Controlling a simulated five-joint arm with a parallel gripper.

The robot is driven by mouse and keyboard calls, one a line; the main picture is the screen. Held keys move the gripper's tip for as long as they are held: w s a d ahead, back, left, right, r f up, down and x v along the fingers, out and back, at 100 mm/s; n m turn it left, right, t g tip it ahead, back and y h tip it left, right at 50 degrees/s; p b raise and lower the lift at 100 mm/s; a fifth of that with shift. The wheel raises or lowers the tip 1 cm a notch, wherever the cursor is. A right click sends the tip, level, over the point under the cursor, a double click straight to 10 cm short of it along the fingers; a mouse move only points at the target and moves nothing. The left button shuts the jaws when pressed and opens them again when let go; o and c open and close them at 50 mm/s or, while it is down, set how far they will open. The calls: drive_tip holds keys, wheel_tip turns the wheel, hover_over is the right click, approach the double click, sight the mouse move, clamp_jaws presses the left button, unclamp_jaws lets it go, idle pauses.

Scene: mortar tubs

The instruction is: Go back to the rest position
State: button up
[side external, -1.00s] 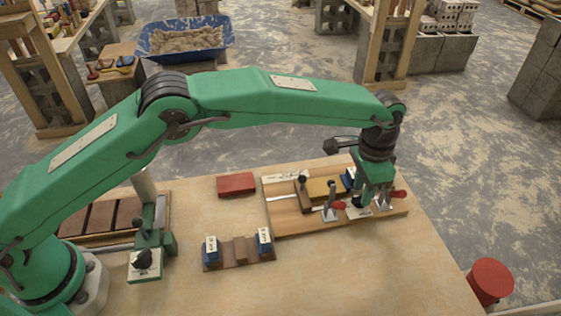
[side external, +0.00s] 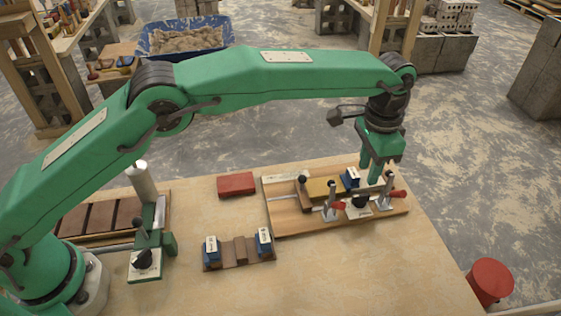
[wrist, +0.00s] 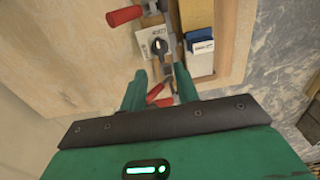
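My gripper (side external: 371,172) hangs pointing down above the right end of the wooden fixture board (side external: 290,224). In the wrist view its two fingers stand apart with nothing held between them (wrist: 160,72). Below it are a black knob (side external: 360,201) on a white labelled plate and toggle clamps with red handles (side external: 398,194). The knob also shows in the wrist view (wrist: 160,46). A yellow block (side external: 323,188) and a blue block with a white top (side external: 351,178) sit on the board.
A small wooden rack (side external: 240,252) holds two blue blocks with white labels. A red block (side external: 236,184) lies behind it. A brown slotted tray (side external: 100,218) and a green stand (side external: 147,262) are at left. A red bucket (side external: 490,282) stands off the table's right edge.

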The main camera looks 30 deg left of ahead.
drive_tip(key=s+a+r+n+t+h, duration=0.1)
drive_tip(key=s+a+r+n, duration=0.15)
drive_tip(key=a+r, duration=0.75)
drive_tip(key=s+a+r+n+t, duration=0.2)
drive_tip(key=s+a+r, duration=0.35)
drive_tip(key=a, duration=0.85)
drive_tip(key=s+a+f+n+t, duration=0.1)
drive_tip(key=s+a, duration=0.4)
drive_tip(key=s, duration=0.1)
drive_tip(key=s+a+f+n, duration=0.1)
drive_tip(key=s+a+n, duration=0.1)
drive_tip(key=s+a, duration=0.3)
drive_tip(key=s+a+f+n+t+y, duration=0.1)
drive_tip(key=s+a, duration=0.3)
drive_tip(key=s, duration=0.4)
drive_tip(key=shift+s+a+f+n+t, duration=0.2)
drive_tip(key=shift+a+n+t, duration=0.1)
drive_tip(key=shift+a, duration=0.1)
drive_tip(key=shift+s+a+f, duration=0.1)
drive_tip(key=shift+s+f, duration=0.1)
drive_tip(key=shift+s, duration=0.05)
drive_tip(key=shift+c, duration=0.2)
